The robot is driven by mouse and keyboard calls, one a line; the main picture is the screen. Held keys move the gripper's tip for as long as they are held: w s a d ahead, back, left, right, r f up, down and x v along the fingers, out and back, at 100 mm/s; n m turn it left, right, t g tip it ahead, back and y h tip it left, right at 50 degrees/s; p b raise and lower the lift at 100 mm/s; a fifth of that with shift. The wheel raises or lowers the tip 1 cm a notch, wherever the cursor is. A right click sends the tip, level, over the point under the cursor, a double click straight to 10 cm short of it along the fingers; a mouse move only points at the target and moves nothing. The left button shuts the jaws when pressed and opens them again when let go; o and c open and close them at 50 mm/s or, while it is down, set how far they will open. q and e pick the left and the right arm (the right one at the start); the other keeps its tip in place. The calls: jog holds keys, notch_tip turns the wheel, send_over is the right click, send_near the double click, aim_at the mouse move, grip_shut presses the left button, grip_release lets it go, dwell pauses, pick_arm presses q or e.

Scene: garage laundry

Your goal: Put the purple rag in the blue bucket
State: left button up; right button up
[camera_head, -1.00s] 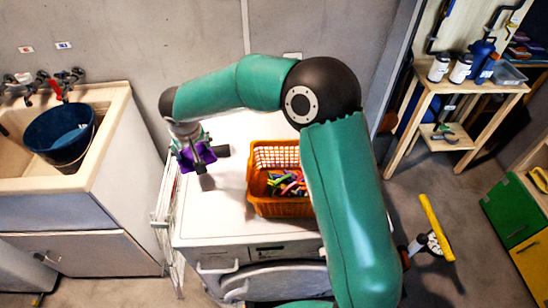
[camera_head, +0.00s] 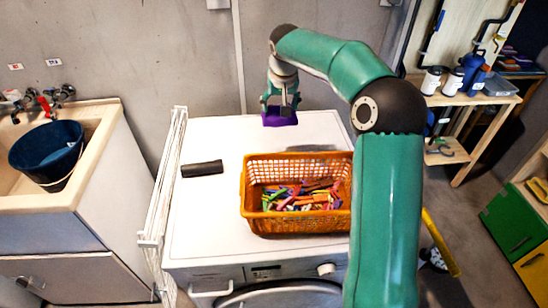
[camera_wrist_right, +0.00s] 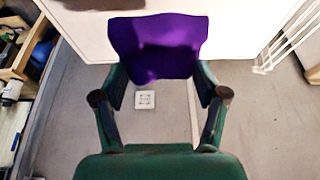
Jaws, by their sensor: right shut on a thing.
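The purple rag (camera_head: 279,118) hangs from my right gripper (camera_head: 281,99) at the back edge of the white washing machine top (camera_head: 215,222). In the right wrist view the rag (camera_wrist_right: 158,46) is spread between the two fingers of the right gripper (camera_wrist_right: 160,82), which are shut on it. I cannot tell whether the rag touches the machine. The dark blue bucket (camera_head: 45,160) stands upright in the sink at the left, well away from the rag. A blue patch shows inside it. My left gripper is not in view.
An orange basket (camera_head: 296,222) of colourful pegs sits on the machine. A dark cylinder (camera_head: 202,168) lies left of it. A white folded rack (camera_head: 166,180) stands between machine and sink (camera_head: 110,112). Taps (camera_head: 45,103) are behind the bucket. Bottles (camera_head: 470,72) stand on a right-hand shelf.

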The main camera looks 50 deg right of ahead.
notch_tip(320, 180, down, 17)
jog(key=shift+p, duration=0.65)
jog(key=shift+f, duration=0.1)
jog(key=o, duration=1.1)
jog(key=shift+o, duration=0.2)
